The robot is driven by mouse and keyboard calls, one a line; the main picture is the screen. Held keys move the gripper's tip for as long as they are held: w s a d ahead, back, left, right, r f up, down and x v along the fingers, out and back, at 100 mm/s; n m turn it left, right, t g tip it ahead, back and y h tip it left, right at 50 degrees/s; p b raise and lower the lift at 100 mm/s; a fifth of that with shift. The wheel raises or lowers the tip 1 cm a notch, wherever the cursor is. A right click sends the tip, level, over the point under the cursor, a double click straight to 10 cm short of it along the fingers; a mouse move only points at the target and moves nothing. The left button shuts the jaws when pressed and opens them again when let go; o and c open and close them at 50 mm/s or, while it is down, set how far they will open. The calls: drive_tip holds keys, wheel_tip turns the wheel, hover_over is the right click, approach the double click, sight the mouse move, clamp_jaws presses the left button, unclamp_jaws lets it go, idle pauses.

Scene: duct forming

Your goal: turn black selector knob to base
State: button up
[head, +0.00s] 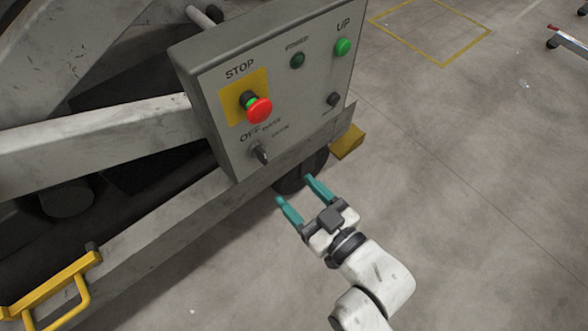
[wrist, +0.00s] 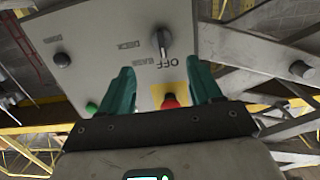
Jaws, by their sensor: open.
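The black selector knob (head: 261,154) sits low on the front of the grey control box (head: 222,140), beside the printed OFF, BASE and DECK labels. In the wrist view the knob (wrist: 163,42) appears upside down, above the fingers, and its bar seems to line up with OFF. My gripper (head: 294,189) is open and empty, below and in front of the box, apart from the knob. Its two teal fingers also show in the wrist view (wrist: 160,75), spread on either side of the OFF and BASE labels.
A red STOP button (head: 259,110) on a yellow plate projects just above the knob. A green UP button (head: 342,47), a dark green lamp (head: 297,60) and a round black button (head: 333,99) share the panel. A yellow handrail (head: 68,289) stands lower left.

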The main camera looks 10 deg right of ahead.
sight(266, 158)
drive_tip(key=shift+t+y, duration=0.4)
drive_tip(key=b+x, duration=0.3)
drive_tip(key=x, duration=0.7)
drive_tip(key=shift+w+a+f, duration=0.1)
drive_tip(key=shift+w+a, duration=0.1)
drive_tip(key=shift+c, duration=0.4)
drive_tip(key=c, duration=0.9)
